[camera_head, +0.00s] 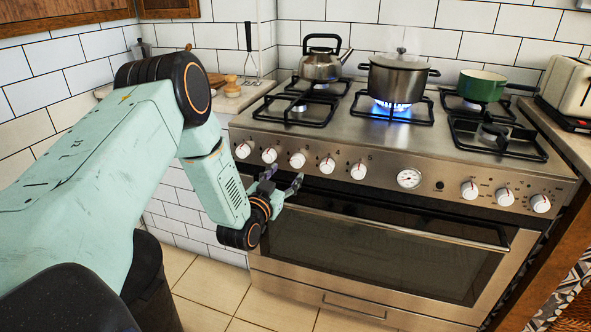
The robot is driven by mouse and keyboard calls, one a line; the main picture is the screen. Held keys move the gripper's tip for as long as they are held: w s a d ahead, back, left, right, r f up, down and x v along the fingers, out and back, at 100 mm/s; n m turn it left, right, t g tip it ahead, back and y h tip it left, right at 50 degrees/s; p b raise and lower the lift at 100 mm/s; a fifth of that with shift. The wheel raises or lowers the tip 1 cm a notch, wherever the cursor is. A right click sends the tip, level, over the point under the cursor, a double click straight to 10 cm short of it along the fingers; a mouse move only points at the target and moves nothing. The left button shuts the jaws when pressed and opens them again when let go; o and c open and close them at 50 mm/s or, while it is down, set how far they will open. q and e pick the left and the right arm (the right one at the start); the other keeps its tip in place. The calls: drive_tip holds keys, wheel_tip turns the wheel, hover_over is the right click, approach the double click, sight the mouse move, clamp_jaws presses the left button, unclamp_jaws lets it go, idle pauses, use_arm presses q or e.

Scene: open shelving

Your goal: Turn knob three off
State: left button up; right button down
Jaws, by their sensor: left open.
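The steel stove has a row of white knobs along its front panel. Knob three (297,160) is third from the left, just left of the knob by the number 4 (327,165). A blue flame (391,106) burns under a lidded steel pot (398,80) with steam above it. My left gripper (283,179) is open and empty, in front of and just below the second and third knobs in the picture. I cannot tell how far its fingertips are from the panel. My right gripper is not in view.
A kettle (321,65) stands at the back left of the stove, and a green pan (482,86) at the right. A gauge (408,178) sits among the knobs. The oven door handle (400,227) runs across below the panel. A toaster (570,90) stands at the right.

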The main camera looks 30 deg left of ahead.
sight(295, 164)
use_arm(q)
drive_tip(key=w, duration=0.2)
drive_tip(key=w+b, duration=0.1)
drive_tip(key=w, duration=0.1)
drive_tip(key=shift+w+a+f, duration=0.1)
drive_tip(key=shift+a, duration=0.1)
drive_tip(key=shift+w+a+b, duration=0.25)
drive_tip(key=shift+w+b, duration=0.05)
drive_tip(key=shift+w, duration=0.25)
drive_tip(key=shift+w+d, duration=0.1)
drive_tip(key=shift+w, duration=0.1)
drive_tip(key=shift+c, duration=0.3)
drive_tip(key=shift+s, duration=0.1)
drive_tip(key=shift+c, duration=0.7)
drive_tip(key=c, duration=1)
